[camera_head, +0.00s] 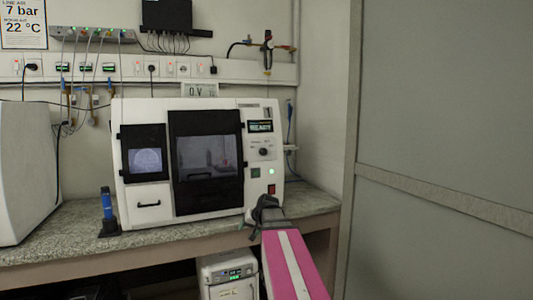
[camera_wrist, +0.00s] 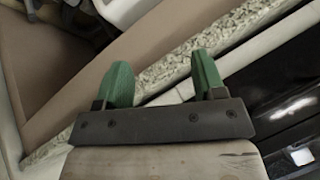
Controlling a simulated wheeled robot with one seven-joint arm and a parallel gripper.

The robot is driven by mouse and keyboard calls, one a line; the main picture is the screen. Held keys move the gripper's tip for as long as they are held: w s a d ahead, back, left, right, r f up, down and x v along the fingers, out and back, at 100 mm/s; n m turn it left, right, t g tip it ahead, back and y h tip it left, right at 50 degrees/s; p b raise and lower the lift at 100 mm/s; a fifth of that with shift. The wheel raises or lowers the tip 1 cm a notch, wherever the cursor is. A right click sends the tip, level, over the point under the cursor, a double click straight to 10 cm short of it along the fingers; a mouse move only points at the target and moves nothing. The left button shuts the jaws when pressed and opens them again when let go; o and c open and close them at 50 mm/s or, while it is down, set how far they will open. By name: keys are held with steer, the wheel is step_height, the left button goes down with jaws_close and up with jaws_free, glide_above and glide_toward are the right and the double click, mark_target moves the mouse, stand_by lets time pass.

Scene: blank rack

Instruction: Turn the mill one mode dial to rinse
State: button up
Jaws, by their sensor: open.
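The mill (camera_head: 221,206) is a white machine on the counter in the head view, with a dark window door and a small screen at left. Its mode dial (camera_head: 263,152) is a small dark knob on the right panel, below a little display (camera_head: 260,127). The dial's setting is too small to read. My gripper (camera_wrist: 160,85) has two green fingers standing apart with nothing between them. In the head view my arm with its pink link rises from below to the mill's lower right front, below the dial and apart from it. The wrist view does not show the dial.
The speckled counter (camera_head: 160,240) runs under the mill. A blue bottle-like item (camera_head: 107,205) stands left of the mill, beside a pale machine (camera_head: 25,170). A white unit (camera_head: 229,272) sits below the counter. A grey panel (camera_head: 440,120) closes off the right.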

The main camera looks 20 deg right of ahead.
steer(key=w+d+r+m+t, duration=0.15)
steer(key=d+r, duration=0.25)
steer(key=r, duration=0.4)
steer(key=w+d+r+t, duration=0.25)
steer(key=d+r, duration=0.25)
steer(key=r, duration=0.4)
steer(key=t, duration=0.3)
glide_toward(265, 151)
steer(key=shift+m+y, duration=0.3)
steer(key=shift+m, duration=0.05)
steer(key=x, duration=0.9)
steer(key=shift+d+f, duration=0.1)
steer(key=shift+d, duration=0.05)
steer(key=shift+s, duration=0.1)
steer(key=c, duration=0.9)
